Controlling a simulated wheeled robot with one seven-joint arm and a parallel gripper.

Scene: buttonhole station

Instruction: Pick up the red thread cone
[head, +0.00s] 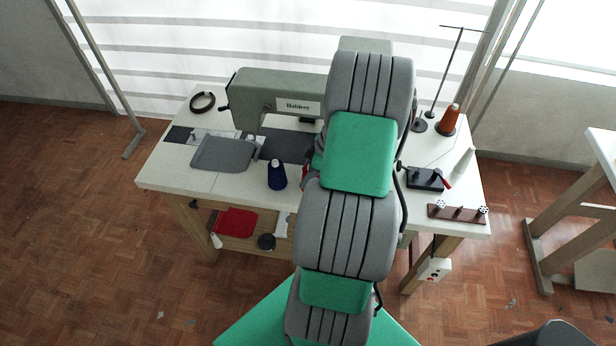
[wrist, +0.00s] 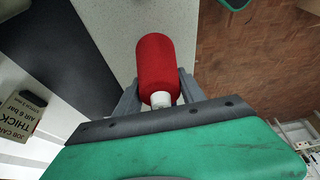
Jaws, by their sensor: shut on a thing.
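The red thread cone (wrist: 155,62) is in the middle of the wrist view, with its pale end (wrist: 161,99) toward my palm. My gripper (wrist: 158,86) is shut on it, one grey finger on each side. In the head view my arm hides the gripper and nearly all of the cone; only a sliver of red (head: 305,172) shows at the arm's left edge. I cannot tell whether the cone touches the table.
The white table (head: 160,170) holds a sewing machine (head: 275,95), a dark blue cone (head: 277,175), an orange cone (head: 447,120) on a stand, a white cone (head: 463,162), a black tray (head: 425,180) and a brown rack (head: 457,214). A sign (wrist: 20,115) shows in the wrist view.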

